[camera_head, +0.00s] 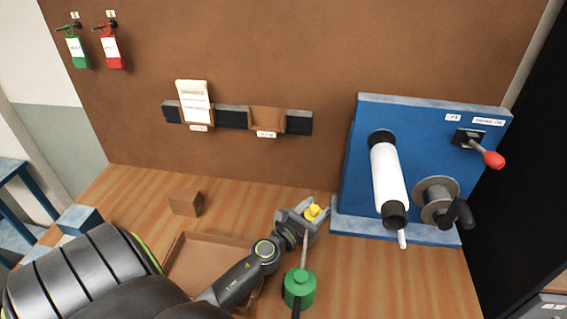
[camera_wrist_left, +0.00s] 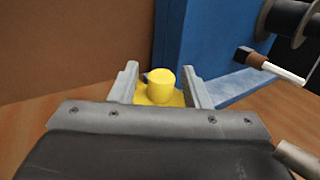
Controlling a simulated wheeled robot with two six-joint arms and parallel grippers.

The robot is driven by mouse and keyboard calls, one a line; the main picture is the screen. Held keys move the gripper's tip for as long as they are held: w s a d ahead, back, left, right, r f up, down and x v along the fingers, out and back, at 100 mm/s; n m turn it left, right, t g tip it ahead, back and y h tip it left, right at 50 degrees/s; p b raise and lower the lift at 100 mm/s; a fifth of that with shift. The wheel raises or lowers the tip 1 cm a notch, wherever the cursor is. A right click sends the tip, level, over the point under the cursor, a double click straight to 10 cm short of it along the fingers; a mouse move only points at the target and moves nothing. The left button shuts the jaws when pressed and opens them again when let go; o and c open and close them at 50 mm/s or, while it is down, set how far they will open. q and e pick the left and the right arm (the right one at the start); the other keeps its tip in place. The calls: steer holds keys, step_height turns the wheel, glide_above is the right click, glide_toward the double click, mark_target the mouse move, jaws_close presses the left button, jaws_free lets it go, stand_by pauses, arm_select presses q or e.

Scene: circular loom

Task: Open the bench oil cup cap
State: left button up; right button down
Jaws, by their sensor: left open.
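The yellow oil cup (camera_head: 312,212) stands on the wooden bench (camera_head: 400,285), just left of the blue machine's base. In the left wrist view its round yellow cap (camera_wrist_left: 161,84) shows on top of a yellow body. My left gripper (camera_head: 305,211) is open, with one finger on each side of the cup. In the left wrist view the left gripper (camera_wrist_left: 160,88) shows the cap between its fingers, with a gap visible around the cap. The cup's lower part is hidden by the gripper. My right gripper is not in view.
A green oil can (camera_head: 299,288) with a thin spout stands close to my left gripper. The blue machine (camera_head: 420,150) with a white roller and crank rises at the right. A wooden block (camera_head: 185,202) and a brown tray (camera_head: 205,240) lie to the left.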

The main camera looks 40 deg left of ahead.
arm_select(q)
steer(key=m+h+b, duration=0.2)
steer(key=h, duration=0.1)
steer(key=a+h+b, duration=0.1)
steer(key=shift+s+f+m+g, duration=0.25)
steer(key=shift+s+m+g, duration=0.05)
steer(key=shift+s+m, duration=0.1)
steer(key=b+v, duration=0.4)
steer(key=v, duration=0.4)
steer(key=shift+s+f, duration=0.1)
steer(key=shift+s, duration=0.15)
steer(key=b+v, duration=0.5)
steer(key=b, duration=0.3)
steer(key=shift+s+a+f, duration=0.1)
steer(key=shift+s+a, duration=0.05)
steer(key=shift+s, duration=0.1)
steer(key=shift+s+b, duration=0.25)
steer(key=shift+b, duration=0.25)
steer(key=shift+s+a+r, duration=0.2)
steer(key=shift+s, duration=0.5)
steer(key=shift+s+r, duration=0.1)
steer(key=shift+s, duration=0.55)
